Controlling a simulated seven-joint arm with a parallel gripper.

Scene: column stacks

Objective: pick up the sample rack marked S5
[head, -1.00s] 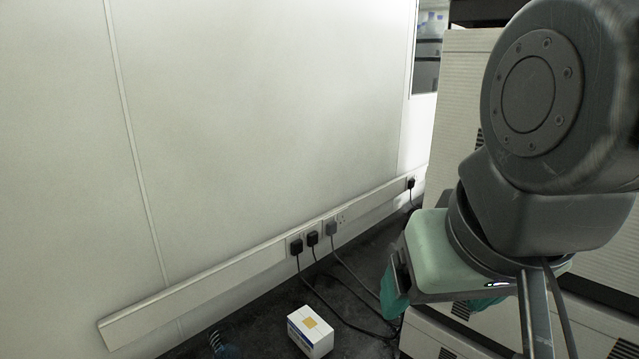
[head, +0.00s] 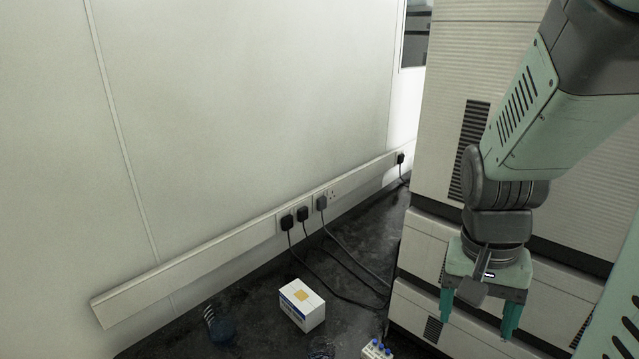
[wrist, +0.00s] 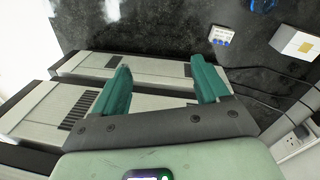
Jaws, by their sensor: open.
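A small white rack with blue caps (head: 377,350) shows at the bottom edge of the head view, partly cut off. It also shows whole near the top right of the wrist view (wrist: 221,36), lying on the dark bench top. I cannot read a mark on it, so I cannot tell whether it is S5. My gripper (head: 477,319) is open and empty, its green fingers pointing down in front of the pale instrument cabinet. In the wrist view the rack is beyond and right of my open fingers (wrist: 160,68), clear of them.
A white box with a yellow label (head: 302,304) stands left of the rack. A dark blue clear object (head: 219,327) is farther left. Black cables (head: 345,268) run from wall sockets across the dark bench. The stacked pale cabinet (head: 425,255) stands close behind my gripper.

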